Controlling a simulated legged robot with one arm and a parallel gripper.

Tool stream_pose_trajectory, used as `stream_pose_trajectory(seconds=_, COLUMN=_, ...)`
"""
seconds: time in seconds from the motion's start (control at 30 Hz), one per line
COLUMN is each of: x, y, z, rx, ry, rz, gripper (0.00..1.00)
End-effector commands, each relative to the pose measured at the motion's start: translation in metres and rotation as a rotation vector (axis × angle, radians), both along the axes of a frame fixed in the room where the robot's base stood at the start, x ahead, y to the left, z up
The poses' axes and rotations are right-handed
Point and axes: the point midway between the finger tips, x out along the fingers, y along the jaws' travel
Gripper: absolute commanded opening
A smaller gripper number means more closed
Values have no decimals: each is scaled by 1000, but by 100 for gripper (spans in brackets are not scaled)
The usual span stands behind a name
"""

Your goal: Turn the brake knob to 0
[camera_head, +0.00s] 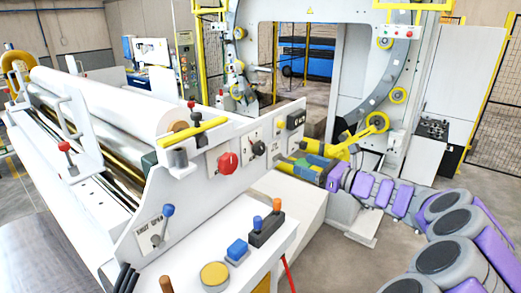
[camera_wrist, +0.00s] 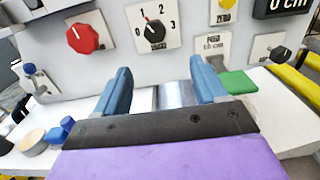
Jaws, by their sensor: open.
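A black knob (camera_wrist: 154,31) sits on a white plate marked 1, 2, 3 on the upright panel. It is the numbered dial, and no brake label is readable. The knob (camera_head: 257,148) also shows in the head view, right of a red knob (camera_head: 227,162). My gripper (camera_wrist: 161,66) is open and empty, its two blue fingers apart in front of the panel, below the dial in the wrist view. The fingers do not appear to touch the knob. My gripper (camera_head: 292,164) is right of the dial in the head view.
The red knob (camera_wrist: 82,38) is left of the dial. A white ledge with a blue button (camera_head: 237,249), a yellow button (camera_head: 214,274) and levers (camera_head: 267,229) lies below the panel.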

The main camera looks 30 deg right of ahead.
Motion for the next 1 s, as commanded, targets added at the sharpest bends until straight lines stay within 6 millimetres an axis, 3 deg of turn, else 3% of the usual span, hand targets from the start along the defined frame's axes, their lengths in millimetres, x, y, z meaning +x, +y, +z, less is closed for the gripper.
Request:
stream_pose_trajectory(seconds=0.3, x=62, y=39, z=4, rx=-9, ry=2, rz=10, gripper=72)
stream_pose_trajectory(seconds=0.6, x=115, y=52, z=3, rx=-6, ry=1, rz=9, gripper=72)
stream_pose_trajectory(seconds=0.8, x=137, y=54, z=2, rx=-3, ry=1, rz=5, gripper=72)
stream_pose_trajectory(seconds=1.0, x=144, y=60, z=3, rx=-6, ry=0, rz=4, gripper=72)
